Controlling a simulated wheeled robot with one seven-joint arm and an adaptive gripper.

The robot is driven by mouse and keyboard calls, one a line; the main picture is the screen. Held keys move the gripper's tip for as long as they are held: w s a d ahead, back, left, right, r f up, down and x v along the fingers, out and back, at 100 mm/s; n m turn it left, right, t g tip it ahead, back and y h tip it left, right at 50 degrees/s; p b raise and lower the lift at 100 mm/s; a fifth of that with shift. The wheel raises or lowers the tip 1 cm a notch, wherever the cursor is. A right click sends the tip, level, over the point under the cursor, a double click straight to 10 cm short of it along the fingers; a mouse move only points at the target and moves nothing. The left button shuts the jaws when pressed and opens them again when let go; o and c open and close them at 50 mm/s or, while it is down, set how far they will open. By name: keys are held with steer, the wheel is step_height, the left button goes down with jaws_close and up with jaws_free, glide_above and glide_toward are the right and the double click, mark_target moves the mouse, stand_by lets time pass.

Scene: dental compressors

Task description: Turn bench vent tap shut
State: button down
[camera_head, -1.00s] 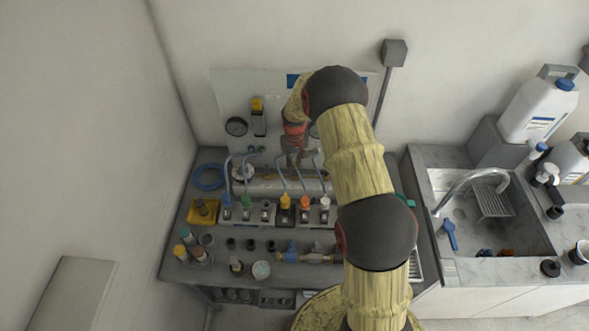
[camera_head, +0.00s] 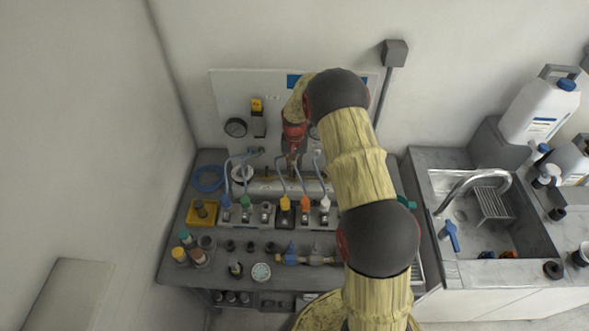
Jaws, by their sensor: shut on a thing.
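My gripper (camera_head: 291,166) reaches down at the back of the bench, in front of the upright panel (camera_head: 225,95) and over the grey horizontal cylinder (camera_head: 262,187). Its fingers are shut on a small part that they mostly cover, between the blue hoses. I cannot make out the shape or handle angle of that part, nor tell for sure that it is the bench vent tap. A brass fitting with a blue handle (camera_head: 290,251) lies apart from my gripper, at the front of the bench.
A row of coloured connectors (camera_head: 285,203) stands in front of the cylinder, with blue hoses rising close to my gripper. A gauge (camera_head: 235,127) sits on the panel. Bottles (camera_head: 185,238) stand front left. A sink (camera_head: 462,215) is to the right.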

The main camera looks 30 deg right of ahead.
mark_target(294, 171)
steer(key=c, duration=1.9)
jaws_free()
step_height(294, 171, up, 12)
